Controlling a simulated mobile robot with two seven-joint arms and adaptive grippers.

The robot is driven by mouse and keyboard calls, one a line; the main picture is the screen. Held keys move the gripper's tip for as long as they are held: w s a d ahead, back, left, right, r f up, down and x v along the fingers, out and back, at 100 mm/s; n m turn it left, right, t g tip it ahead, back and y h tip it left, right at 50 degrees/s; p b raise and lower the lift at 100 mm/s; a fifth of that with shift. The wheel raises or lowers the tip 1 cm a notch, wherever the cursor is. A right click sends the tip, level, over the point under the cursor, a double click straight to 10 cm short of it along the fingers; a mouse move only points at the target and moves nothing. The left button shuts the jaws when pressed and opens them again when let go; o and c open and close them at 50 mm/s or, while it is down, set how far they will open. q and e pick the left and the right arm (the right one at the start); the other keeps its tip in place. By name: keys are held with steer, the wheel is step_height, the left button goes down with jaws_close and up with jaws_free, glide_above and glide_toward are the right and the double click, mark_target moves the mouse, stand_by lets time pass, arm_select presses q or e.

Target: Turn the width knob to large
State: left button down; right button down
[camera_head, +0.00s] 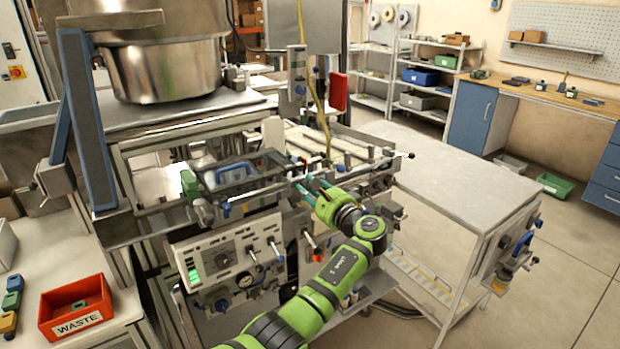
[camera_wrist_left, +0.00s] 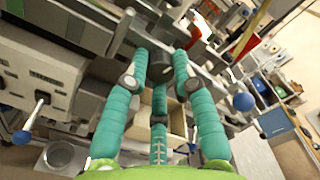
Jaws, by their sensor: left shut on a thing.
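My left gripper (camera_head: 308,188) reaches from the bottom of the head view to the front rail of the machine (camera_head: 285,185). Its teal fingers stand on both sides of a dark round knob in the head view, where the knob itself is hidden behind them. In the left wrist view my left gripper (camera_wrist_left: 161,62) is shut on this dark knob (camera_wrist_left: 160,70), which shows between the fingertips. I see no label or scale on it, so its setting cannot be read. My right gripper is in neither view.
A control panel (camera_head: 230,262) with switches and a gauge is below left of the gripper. A blue ball-ended handle (camera_wrist_left: 243,102) is close right of the fingers in the wrist view. A red waste bin (camera_head: 76,306) stands at the lower left. A grey table (camera_head: 450,165) is at the right.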

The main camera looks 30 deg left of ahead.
arm_select(q)
steer(key=shift+m+p, duration=4.95)
steer(key=shift+m, duration=2.25)
steer(key=shift+f, duration=0.1)
steer(key=c, duration=1)
jaws_free()
steer(key=shift+d, duration=0.1)
steer(key=v, duration=1.2)
steer(key=shift+f, duration=0.1)
